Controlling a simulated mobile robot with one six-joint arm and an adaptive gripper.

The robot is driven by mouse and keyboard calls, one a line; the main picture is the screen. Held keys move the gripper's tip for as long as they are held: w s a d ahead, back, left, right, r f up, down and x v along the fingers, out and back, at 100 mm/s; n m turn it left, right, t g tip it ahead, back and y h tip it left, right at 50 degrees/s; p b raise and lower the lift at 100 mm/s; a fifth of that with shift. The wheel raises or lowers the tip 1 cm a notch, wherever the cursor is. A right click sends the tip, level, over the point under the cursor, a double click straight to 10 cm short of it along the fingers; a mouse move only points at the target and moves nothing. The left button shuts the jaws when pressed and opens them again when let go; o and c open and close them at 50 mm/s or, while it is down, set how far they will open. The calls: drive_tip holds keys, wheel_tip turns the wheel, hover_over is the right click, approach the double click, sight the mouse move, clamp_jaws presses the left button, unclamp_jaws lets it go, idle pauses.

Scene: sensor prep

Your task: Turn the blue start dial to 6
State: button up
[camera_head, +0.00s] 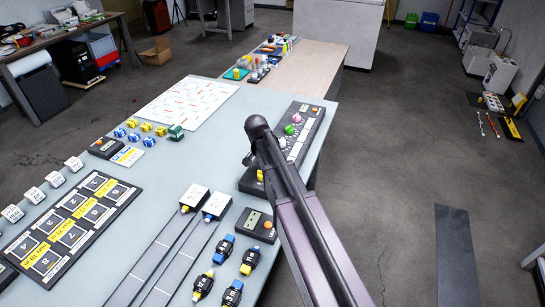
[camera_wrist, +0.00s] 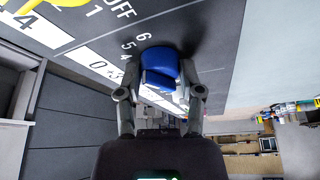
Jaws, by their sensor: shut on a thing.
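The blue start dial (camera_wrist: 158,62) is on a dark panel in the wrist view, with OFF, 1, 6, 5 and 4 printed around its left side. The 6 and 5 are closest to it; which number its pointer faces cannot be told. My gripper (camera_wrist: 160,88) is shut on the blue dial, one finger on each side. In the head view the dark control panel (camera_head: 247,182) lies along the table's right edge. My arm crosses it and hides the blue dial and my fingertips.
A yellow knob (camera_wrist: 62,3) is at the top left of the wrist view. In the head view, a green knob (camera_head: 289,130) and a pink knob (camera_head: 296,118) stand farther along the panel. A small dark box with a display (camera_head: 256,222) sits close to the panel's near end.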

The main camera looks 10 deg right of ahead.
drive_tip(key=m+g, duration=0.1)
drive_tip(key=m, duration=0.1)
drive_tip(key=m+g+h, duration=0.1)
drive_tip(key=m, duration=0.2)
idle(0.5)
drive_tip(key=o, duration=1.2)
drive_tip(key=shift+c, duration=0.2)
drive_tip(key=shift+w+r, duration=0.1)
drive_tip(key=shift+r, duration=0.05)
